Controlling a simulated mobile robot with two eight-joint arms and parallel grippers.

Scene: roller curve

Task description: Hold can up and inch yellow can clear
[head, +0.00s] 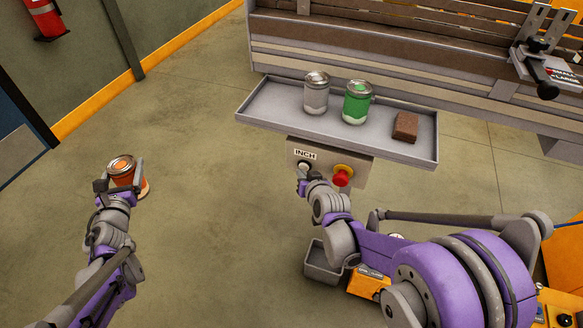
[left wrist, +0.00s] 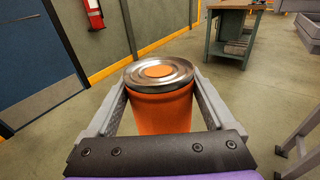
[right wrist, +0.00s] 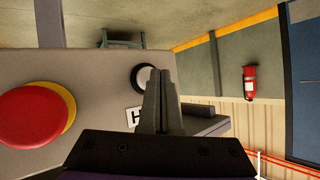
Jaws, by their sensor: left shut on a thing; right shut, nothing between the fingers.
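My left gripper (head: 121,178) is shut on an orange can (head: 122,166) with a silver rim, held out over open floor at the left. In the left wrist view the orange can (left wrist: 161,108) sits upright between the fingers. My right gripper (head: 302,178) is shut and empty, its tips close to the inch button (head: 304,166) on the grey control box. In the right wrist view the closed fingers (right wrist: 156,95) partly cover this button (right wrist: 141,77); whether they touch it I cannot tell. No can that is clearly yellow shows in these views.
A grey tray (head: 262,112) above the box holds a grey can (head: 316,96), a green can (head: 356,105) and a brown block (head: 405,127). A red stop button (head: 341,178) is right of the inch button. A grey bin (head: 322,265) stands below.

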